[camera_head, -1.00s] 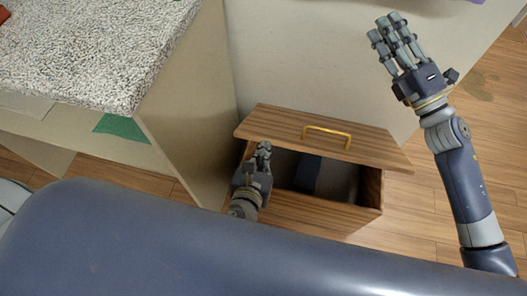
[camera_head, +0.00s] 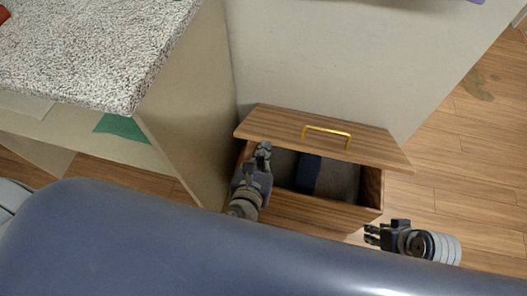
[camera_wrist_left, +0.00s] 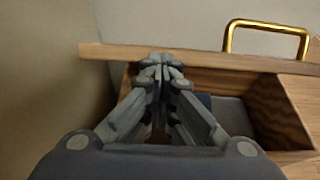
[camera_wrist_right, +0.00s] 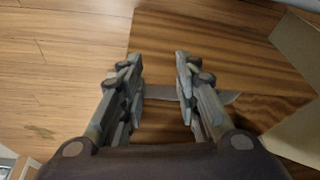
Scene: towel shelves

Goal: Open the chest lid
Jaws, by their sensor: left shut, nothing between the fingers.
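The wooden chest (camera_head: 310,214) stands on the floor, with its lid (camera_head: 275,124) raised and the inside showing below it. A brass handle (camera_head: 327,131) is on the lid and also shows in the left wrist view (camera_wrist_left: 268,24). My left gripper (camera_head: 264,147) is shut and empty, at the left part of the lid's front edge. In the left wrist view its fingertips (camera_wrist_left: 155,58) overlap the lid edge; I cannot tell whether they touch. My right gripper (camera_head: 370,234) is low, at the chest's front right. In the right wrist view its fingers (camera_wrist_right: 157,58) are apart, with nothing between them.
A dark blue item (camera_head: 309,174) and a grey one (camera_head: 338,180) lie inside the chest. A unit with a speckled white top (camera_head: 95,55) stands on the left, and a pale wall is behind the chest. Wooden floor (camera_head: 455,170) is free on the right.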

